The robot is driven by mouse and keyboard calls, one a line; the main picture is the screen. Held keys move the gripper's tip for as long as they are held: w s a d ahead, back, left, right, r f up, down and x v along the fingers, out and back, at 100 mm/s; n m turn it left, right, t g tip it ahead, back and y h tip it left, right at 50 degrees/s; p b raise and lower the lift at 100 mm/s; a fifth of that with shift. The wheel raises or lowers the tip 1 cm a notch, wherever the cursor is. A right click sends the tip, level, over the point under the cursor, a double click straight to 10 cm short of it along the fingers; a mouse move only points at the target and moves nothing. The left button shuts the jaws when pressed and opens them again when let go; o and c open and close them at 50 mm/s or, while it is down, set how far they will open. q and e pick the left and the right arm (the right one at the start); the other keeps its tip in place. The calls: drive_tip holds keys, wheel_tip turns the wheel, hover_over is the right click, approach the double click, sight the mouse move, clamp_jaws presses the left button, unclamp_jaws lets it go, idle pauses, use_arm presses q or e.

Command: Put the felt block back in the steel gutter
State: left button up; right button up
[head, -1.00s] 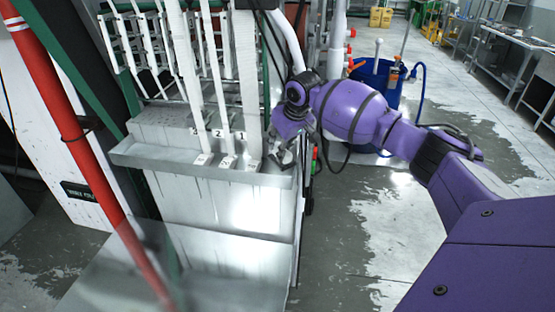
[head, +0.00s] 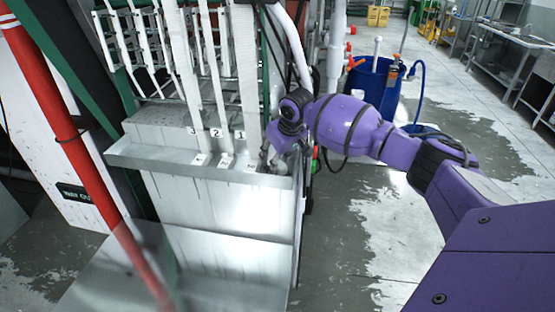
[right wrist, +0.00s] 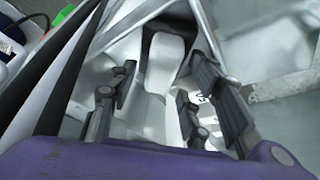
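The steel gutter (head: 190,168) is a grey trough along the front of the machine. Small white blocks lie in it below the numbers 3, 2 and 1, at the lower ends of the white webbing strips; the one under 1 (head: 251,164) is nearest my right gripper. My right gripper (head: 270,160) is at the gutter's right end, its fingers partly hidden. In the right wrist view its fingers (right wrist: 162,82) are spread, with a pale rounded piece (right wrist: 165,52) between and beyond them. I cannot tell whether that is the felt block. My left gripper is out of view.
White webbing strips (head: 247,75) hang just above the gutter. A red pipe (head: 62,130) slants across the left. A blue barrel (head: 372,88) stands behind my right arm. The wet floor (head: 350,240) at right is clear.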

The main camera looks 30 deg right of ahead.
drive_tip(key=shift+r, duration=0.15)
drive_tip(key=p+v, duration=0.1)
drive_tip(key=v, duration=1.1)
drive_tip(key=shift+f, duration=0.2)
